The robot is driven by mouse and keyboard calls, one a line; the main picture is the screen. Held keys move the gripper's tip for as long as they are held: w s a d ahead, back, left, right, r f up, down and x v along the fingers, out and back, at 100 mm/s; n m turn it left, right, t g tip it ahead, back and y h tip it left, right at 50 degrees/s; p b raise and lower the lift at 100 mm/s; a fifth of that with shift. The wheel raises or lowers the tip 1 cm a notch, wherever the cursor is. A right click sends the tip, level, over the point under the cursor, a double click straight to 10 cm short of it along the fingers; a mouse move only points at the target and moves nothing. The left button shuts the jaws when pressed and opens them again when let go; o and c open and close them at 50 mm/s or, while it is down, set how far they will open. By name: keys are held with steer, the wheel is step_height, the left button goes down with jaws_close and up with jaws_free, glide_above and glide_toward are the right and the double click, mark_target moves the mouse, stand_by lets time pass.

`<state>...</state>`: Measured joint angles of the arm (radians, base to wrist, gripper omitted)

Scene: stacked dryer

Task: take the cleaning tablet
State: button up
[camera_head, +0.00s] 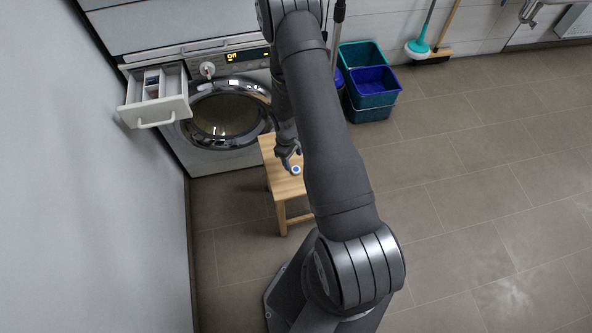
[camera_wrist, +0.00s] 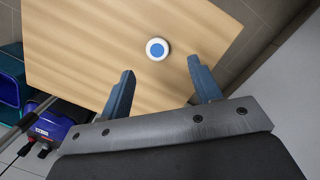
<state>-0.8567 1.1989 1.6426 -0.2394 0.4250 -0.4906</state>
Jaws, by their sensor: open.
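The cleaning tablet (camera_wrist: 157,49) is a small white disc with a blue centre. It lies on the wooden stool (camera_wrist: 95,40). In the head view the tablet (camera_head: 295,170) shows on the stool (camera_head: 282,208) close to my gripper (camera_head: 289,158). In the wrist view my gripper (camera_wrist: 163,84) is open, with two blue-grey fingers apart and nothing between them. The tablet is beyond the fingertips, roughly in line with the gap between them. I cannot tell exactly how high the fingers are above the stool.
A washing machine (camera_head: 221,112) with an open detergent drawer (camera_head: 160,108) stands behind the stool. Teal and blue crates (camera_head: 372,100) stand at the back, with a broom (camera_head: 440,50) farther right. A grey wall (camera_head: 90,180) bounds the left. The tiled floor at right is clear.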

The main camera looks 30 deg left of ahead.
mark_target(297, 172)
steer(key=shift+w+d+f, duration=0.1)
steer(key=shift+d+f, duration=0.05)
steer(key=shift+f, duration=1.05)
steer(key=shift+w+d+f, duration=0.1)
steer(key=shift+d+f, duration=0.05)
steer(key=shift+f, duration=1.05)
steer(key=shift+w+d+f, duration=0.1)
steer(key=shift+d+f, duration=0.05)
steer(key=shift+f, duration=1.05)
steer(key=c, duration=1.1)
